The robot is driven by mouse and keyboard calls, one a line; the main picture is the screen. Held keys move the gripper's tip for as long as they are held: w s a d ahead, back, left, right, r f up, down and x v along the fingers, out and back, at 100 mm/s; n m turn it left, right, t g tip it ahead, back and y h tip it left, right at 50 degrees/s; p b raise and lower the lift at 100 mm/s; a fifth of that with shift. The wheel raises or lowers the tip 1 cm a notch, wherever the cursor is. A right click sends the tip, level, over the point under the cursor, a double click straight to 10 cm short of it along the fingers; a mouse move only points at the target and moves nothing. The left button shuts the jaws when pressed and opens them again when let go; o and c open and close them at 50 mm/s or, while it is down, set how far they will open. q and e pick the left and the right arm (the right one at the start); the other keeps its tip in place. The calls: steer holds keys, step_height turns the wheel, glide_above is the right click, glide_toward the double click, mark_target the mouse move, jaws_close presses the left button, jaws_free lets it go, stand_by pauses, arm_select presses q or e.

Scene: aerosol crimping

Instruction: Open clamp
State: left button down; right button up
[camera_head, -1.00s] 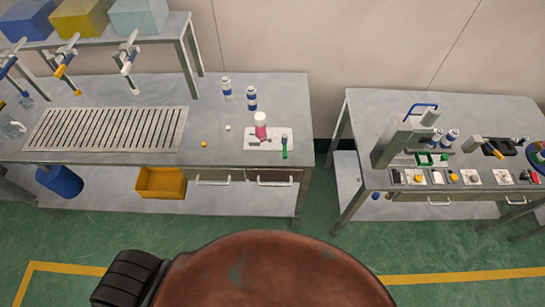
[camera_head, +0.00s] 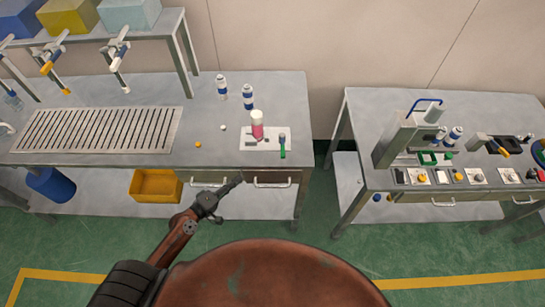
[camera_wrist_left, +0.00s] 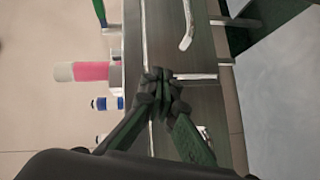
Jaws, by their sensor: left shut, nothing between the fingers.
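The clamp's green handle (camera_head: 282,152) stands at the right side of a white plate (camera_head: 272,132) on the left table. A pink can with a white top (camera_head: 257,125) stands upright on that plate; the clamp's metal parts around its foot are too small to tell open from shut. The can (camera_wrist_left: 90,71) and the green handle (camera_wrist_left: 100,12) also show sideways in the left wrist view. My left gripper (camera_head: 238,181) is shut and empty, in front of the table's drawers, apart from the clamp. Its fingertips (camera_wrist_left: 160,82) meet in the wrist view. My right gripper is not in view.
Two blue-and-white cans (camera_head: 235,92) stand behind the plate. A small orange piece (camera_head: 198,145) and a white piece (camera_head: 223,128) lie left of it. The drawer handle (camera_head: 270,184) juts out near my gripper. The right table (camera_head: 362,115) carries a press.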

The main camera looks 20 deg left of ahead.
arm_select(q)
steer(key=d+r+n+t+h, duration=0.1)
steer(key=d+r+h, duration=0.1)
steer(key=r, duration=0.6)
steer(key=shift+d+r+n, duration=0.3)
steer(key=shift+d+n, duration=0.1)
steer(key=shift+d, duration=0.2)
steer(key=shift+w, duration=0.15)
steer(key=p, duration=0.5)
glide_toward(282, 147)
steer(key=w, duration=0.2)
steer(key=w+a, duration=0.1)
steer(key=w, duration=0.1)
steer(key=shift+f, duration=0.4)
steer(key=shift+w+d+p, duration=0.2)
steer(key=shift+d+p, duration=0.3)
steer(key=shift+d, duration=0.95)
steer(key=shift+w+d+f, duration=0.2)
steer(key=shift+d+f, duration=0.05)
steer(key=shift+s+p, duration=0.1)
steer(key=shift+p, duration=0.2)
